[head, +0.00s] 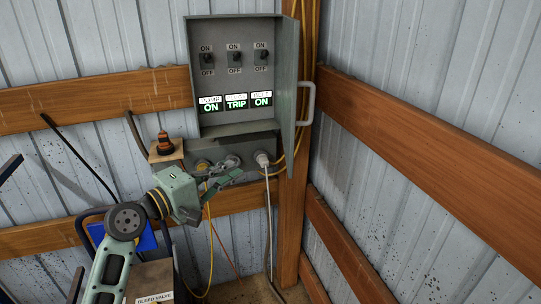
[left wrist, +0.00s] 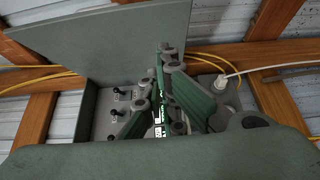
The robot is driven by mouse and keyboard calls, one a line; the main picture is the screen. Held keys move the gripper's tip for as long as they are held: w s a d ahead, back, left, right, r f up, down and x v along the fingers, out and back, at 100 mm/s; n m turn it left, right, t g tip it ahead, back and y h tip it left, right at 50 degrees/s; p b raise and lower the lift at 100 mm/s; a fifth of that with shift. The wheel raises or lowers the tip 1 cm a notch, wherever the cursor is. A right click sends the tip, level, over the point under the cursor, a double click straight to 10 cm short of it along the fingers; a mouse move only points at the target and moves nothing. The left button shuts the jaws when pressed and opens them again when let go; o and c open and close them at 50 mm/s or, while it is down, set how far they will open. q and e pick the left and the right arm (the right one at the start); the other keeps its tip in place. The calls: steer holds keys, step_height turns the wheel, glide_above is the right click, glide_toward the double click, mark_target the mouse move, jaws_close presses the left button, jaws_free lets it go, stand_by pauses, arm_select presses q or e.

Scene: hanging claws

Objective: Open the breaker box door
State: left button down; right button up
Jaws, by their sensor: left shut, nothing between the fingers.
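The grey breaker box (head: 223,127) hangs on the wall in the head view, with its switches and lit labels exposed. Its door (head: 287,80) stands wide open, swung out on the right side and seen nearly edge-on. The door's pale handle (head: 307,104) is on its outer face. In the left wrist view the door (left wrist: 110,45) is a broad grey panel beside the box (left wrist: 90,112). My left gripper (head: 237,176) is shut and empty, below the box and left of the door. Its fingers also show in the left wrist view (left wrist: 165,52). My right gripper is out of view.
A grey outlet box (head: 232,150) with a white plug and cable (head: 263,160) sits just below, close behind my left gripper. A wooden post (head: 292,215) and yellow cables are at the right. A "BLEED VALVE" label (head: 155,298) is low.

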arm_select(q)
steer(key=w+d+p, duration=0.3)
steer(key=w+d, duration=0.3)
steer(key=d, duration=0.4)
steer(key=shift+w, duration=0.25)
steer(key=shift+d, duration=0.1)
